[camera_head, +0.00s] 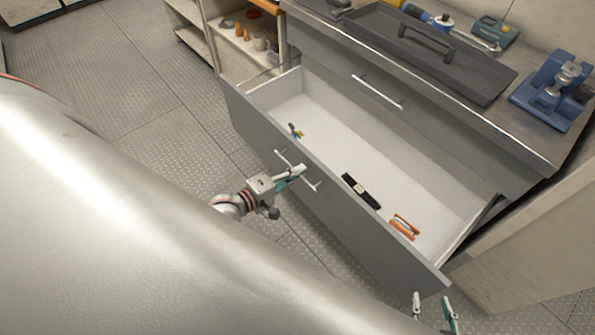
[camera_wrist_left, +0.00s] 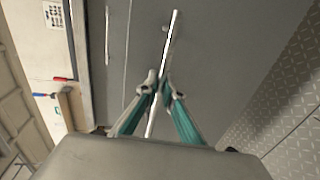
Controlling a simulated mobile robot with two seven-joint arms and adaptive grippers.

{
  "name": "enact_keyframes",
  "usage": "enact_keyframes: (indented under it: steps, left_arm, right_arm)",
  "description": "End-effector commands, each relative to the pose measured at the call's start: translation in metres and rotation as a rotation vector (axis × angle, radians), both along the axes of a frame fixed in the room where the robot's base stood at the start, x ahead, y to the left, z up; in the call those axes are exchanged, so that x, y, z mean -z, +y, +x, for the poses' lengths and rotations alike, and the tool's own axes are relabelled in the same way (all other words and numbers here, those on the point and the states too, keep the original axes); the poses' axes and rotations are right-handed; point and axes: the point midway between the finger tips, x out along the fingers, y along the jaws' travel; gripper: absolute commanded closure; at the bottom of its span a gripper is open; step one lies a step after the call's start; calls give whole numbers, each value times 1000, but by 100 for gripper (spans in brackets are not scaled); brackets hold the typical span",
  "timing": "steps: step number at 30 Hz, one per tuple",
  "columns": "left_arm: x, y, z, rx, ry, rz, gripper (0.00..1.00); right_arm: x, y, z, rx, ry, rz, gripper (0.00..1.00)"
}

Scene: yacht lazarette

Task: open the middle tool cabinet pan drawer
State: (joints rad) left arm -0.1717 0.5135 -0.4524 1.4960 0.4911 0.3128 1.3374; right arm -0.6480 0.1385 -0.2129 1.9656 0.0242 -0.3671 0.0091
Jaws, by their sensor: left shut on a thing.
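The middle pan drawer (camera_head: 350,225) of the grey tool cabinet stands pulled far out, with its white inside showing. Its bar handle (camera_head: 311,184) runs along the upper part of the front. My left gripper (camera_head: 300,170) is shut on this handle. In the left wrist view the handle (camera_wrist_left: 174,28) passes between the teal-padded fingers (camera_wrist_left: 160,90). My right gripper (camera_head: 434,306) is at the bottom edge of the head view, apart from the drawer, with its two fingers spread and nothing seen between them.
In the drawer lie a black tool (camera_head: 361,190), an orange-handled item (camera_head: 404,227) and a small multicoloured item (camera_head: 295,131). A closed drawer handle (camera_head: 377,92) sits above. The worktop holds a dark toolbox lid (camera_head: 430,55) and a blue vise (camera_head: 553,92). Open shelves (camera_head: 240,50) stand behind.

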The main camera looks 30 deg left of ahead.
Motion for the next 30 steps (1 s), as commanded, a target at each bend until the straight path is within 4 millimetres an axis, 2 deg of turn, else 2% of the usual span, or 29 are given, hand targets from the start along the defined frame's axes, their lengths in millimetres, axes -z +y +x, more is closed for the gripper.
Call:
enact_keyframes:
  steps: [8, 9, 10, 11, 23, 26, 30]
  left_arm:
    - [0, -1, 0, 1, 1, 0, 100]
    - [0, -1, 0, 1, 1, 0, 85]
    - [0, -1, 0, 1, 1, 0, 77]
    - [0, -1, 0, 1, 1, 0, 76]
    - [0, 1, -4, 0, 1, 0, 76]
    - [-2, 5, -15, 0, 2, 0, 76]
    - [-6, 14, -40, 1, 4, 1, 76]
  right_arm:
    - [-1, -1, 2, 0, -4, -2, 60]
    - [-1, -1, 1, 0, -3, -3, 60]
    - [-1, -1, 1, 0, -2, -3, 60]
    - [0, -1, 1, -1, -1, -3, 60]
    - [4, -3, -3, -2, 8, -8, 60]
    - [4, -2, -2, -1, 7, -6, 60]
    - [3, -1, -2, -1, 6, -5, 60]
